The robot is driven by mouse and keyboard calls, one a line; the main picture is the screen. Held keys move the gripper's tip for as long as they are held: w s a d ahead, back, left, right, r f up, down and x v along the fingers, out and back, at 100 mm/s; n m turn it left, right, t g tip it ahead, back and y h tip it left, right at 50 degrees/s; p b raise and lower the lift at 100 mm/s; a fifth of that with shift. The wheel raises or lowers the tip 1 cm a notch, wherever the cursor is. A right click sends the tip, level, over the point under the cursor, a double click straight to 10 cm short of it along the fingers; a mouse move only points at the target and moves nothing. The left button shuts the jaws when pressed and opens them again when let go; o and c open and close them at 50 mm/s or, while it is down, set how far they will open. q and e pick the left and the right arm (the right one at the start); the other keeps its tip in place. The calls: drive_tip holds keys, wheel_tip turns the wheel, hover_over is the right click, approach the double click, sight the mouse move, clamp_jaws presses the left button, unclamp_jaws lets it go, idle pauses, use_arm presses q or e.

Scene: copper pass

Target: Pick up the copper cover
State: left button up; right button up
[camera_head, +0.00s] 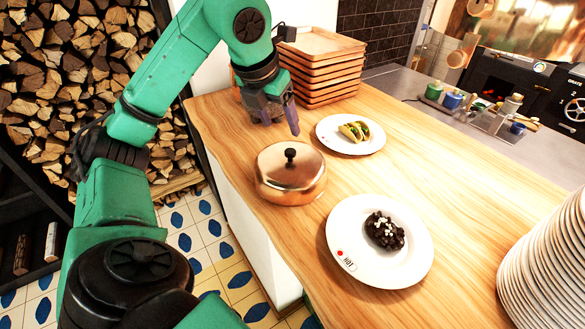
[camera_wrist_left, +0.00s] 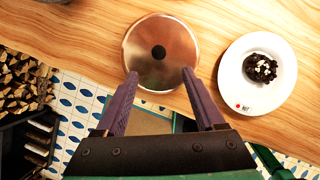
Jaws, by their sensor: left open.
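The copper cover (camera_head: 290,178) is a round, shiny lid with a black knob (camera_head: 290,154) on top. It sits flat on the wooden counter near its left edge. It also shows in the left wrist view (camera_wrist_left: 180,62), ahead of the fingertips. My left gripper (camera_head: 282,116) hangs above the counter, behind the cover in the head view. In the left wrist view its two purple fingers (camera_wrist_left: 160,84) are apart and empty, with the knob beyond the gap between them. What is under the cover is hidden. My right gripper is not in view.
A white plate (camera_head: 413,275) with dark food and a HOT tag lies right of the cover. A plate with tacos (camera_head: 328,134) lies behind it. Stacked wooden trays (camera_head: 325,45) stand at the back and a tall plate stack (camera_head: 549,265) at the right.

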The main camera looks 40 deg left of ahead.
sight(290, 151)
use_arm(q)
drive_tip(key=x, duration=1)
drive_tip(key=shift+a+f, duration=0.1)
drive_tip(key=shift+f, duration=0.3)
drive_tip(key=shift+w+f, duration=0.15)
drive_tip(key=shift+f, duration=0.05)
drive_tip(key=shift+r, duration=0.1)
clamp_jaws()
